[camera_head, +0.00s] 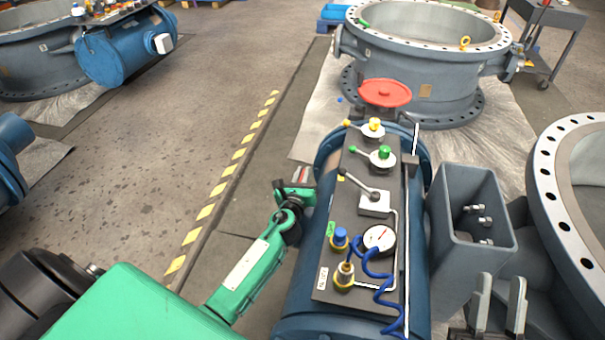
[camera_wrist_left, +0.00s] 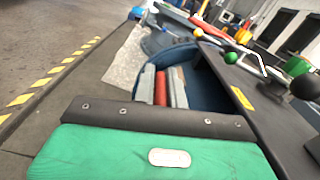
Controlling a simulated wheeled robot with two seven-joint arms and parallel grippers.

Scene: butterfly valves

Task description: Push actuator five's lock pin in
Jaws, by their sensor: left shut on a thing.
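The blue actuator (camera_head: 296,300) carries a dark panel (camera_head: 345,215) with levers and a gauge; I cannot read its number. My left gripper (camera_head: 301,180) is at the left side of the actuator, near its far end. In the left wrist view my left gripper (camera_wrist_left: 162,90) is shut on a red pin-like part (camera_wrist_left: 160,86), which shows between the two grey fingers in front of the blue actuator end. Whether this part is the lock pin, and how deep it sits, I cannot tell. My right gripper (camera_head: 498,308) is open and empty at the bottom right, beside the grey bracket.
A red handwheel (camera_head: 385,93) stands beyond the panel. Yellow, green and black-knobbed levers and a coiled blue hose (camera_head: 368,262) are on top. A grey square bracket (camera_head: 470,215) and large valve bodies (camera_head: 425,55) stand right and behind.

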